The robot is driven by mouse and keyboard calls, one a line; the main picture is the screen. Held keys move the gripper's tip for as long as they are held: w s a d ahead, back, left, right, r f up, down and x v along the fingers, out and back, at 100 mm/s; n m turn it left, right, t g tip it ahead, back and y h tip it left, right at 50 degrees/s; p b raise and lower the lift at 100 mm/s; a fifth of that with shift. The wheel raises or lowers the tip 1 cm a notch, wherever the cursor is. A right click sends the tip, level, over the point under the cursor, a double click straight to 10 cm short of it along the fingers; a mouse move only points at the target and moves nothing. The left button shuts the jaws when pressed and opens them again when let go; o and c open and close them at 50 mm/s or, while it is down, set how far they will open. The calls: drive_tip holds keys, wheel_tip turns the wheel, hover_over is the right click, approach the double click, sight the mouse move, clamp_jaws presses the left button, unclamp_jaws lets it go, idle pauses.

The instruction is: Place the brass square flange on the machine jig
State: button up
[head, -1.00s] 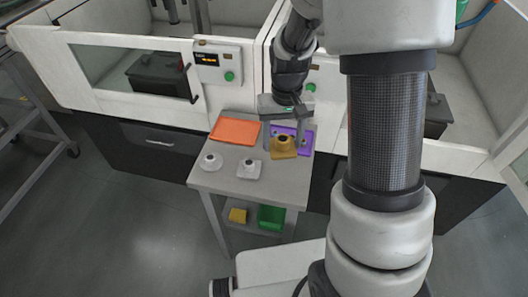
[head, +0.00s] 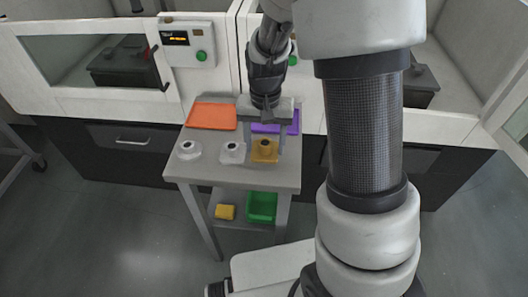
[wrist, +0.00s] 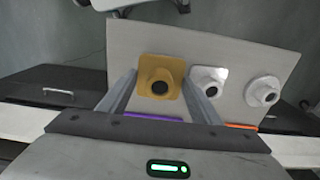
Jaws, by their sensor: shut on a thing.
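The brass square flange (head: 265,155), a gold square plate with a raised round collar and dark bore, is between the fingers of my gripper (head: 265,146). The wrist view shows the flange (wrist: 148,96) upright, with a finger of my gripper (wrist: 161,78) at either side, shut on it. It is over the grey table, in front of the purple tray (head: 291,128); I cannot tell whether it touches the tabletop. I cannot make out the machine jig in these views.
A white square flange (head: 233,153) stands close left of the brass one, and a white round flange (head: 188,150) farther left. An orange tray (head: 211,116) lies behind them. White machines stand behind.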

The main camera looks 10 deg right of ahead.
sight(265, 153)
drive_tip(key=shift+f, duration=1.75)
drive_tip(key=shift+b, duration=0.3)
drive_tip(key=shift+f, duration=0.2)
drive_tip(key=o, duration=1.4)
drive_tip(key=shift+r, duration=0.1)
